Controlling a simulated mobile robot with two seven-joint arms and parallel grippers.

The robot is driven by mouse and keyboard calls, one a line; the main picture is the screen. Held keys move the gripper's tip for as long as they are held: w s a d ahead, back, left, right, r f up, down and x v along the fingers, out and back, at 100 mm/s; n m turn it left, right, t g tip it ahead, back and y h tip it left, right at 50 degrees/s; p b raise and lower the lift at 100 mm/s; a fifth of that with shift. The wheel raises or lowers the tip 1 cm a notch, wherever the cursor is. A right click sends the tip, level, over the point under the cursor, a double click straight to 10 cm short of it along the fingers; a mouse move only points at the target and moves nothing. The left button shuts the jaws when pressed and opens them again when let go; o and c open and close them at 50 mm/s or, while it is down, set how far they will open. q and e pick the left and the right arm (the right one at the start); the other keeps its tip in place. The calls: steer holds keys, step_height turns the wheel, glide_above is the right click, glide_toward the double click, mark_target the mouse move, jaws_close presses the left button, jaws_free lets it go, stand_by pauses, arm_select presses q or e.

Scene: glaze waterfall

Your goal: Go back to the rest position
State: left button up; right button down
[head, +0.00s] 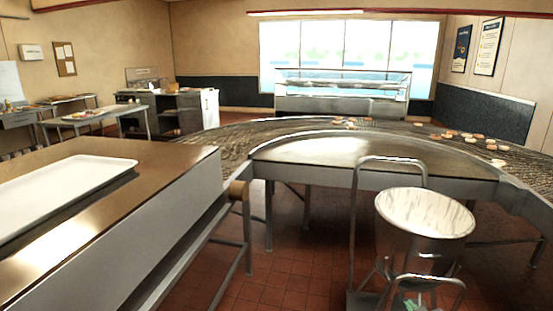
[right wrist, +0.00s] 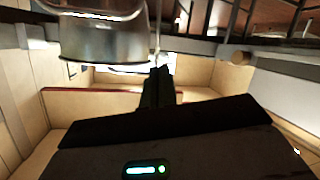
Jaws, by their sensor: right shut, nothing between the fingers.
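My right gripper (right wrist: 156,90) shows in the right wrist view as dark fingers, shut with nothing between them. Its dark body with a green light fills the bottom of that view. A metal bucket (right wrist: 105,38) shows at the upper left of that view, apart from the fingers. In the head view the same kind of steel bucket (head: 424,232), with a pale streaked inside, stands on a wheeled frame at the lower right. I cannot make out my right gripper clearly in the head view. My left gripper is in neither view.
A curved conveyor (head: 230,136) carries several doughnuts (head: 498,162) at right. A steel counter (head: 160,165) with a white tray (head: 62,190) fills the left. A tubular metal handle (head: 352,215) rises beside the bucket. Red tiled floor (head: 285,285) is open between counter and bucket.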

steer(key=s+a+f+g+y, duration=0.1)
steer(key=s+a+f, duration=0.4)
steer(key=s+f, duration=0.35)
steer(key=s+a+f+g, duration=0.1)
steer(key=s+a+f, duration=0.1)
steer(key=s, duration=0.9)
steer(key=s+a+f+g+y, duration=0.1)
steer(key=s+a, duration=0.4)
steer(key=s, duration=0.6)
steer(key=s+a+f+m+g+y, duration=0.1)
steer(key=s+a+f+g, duration=0.1)
steer(key=s, duration=0.9)
steer(key=shift+a+f+g, duration=0.3)
steer(key=shift+a+f, duration=0.6)
steer(key=shift+f, duration=0.05)
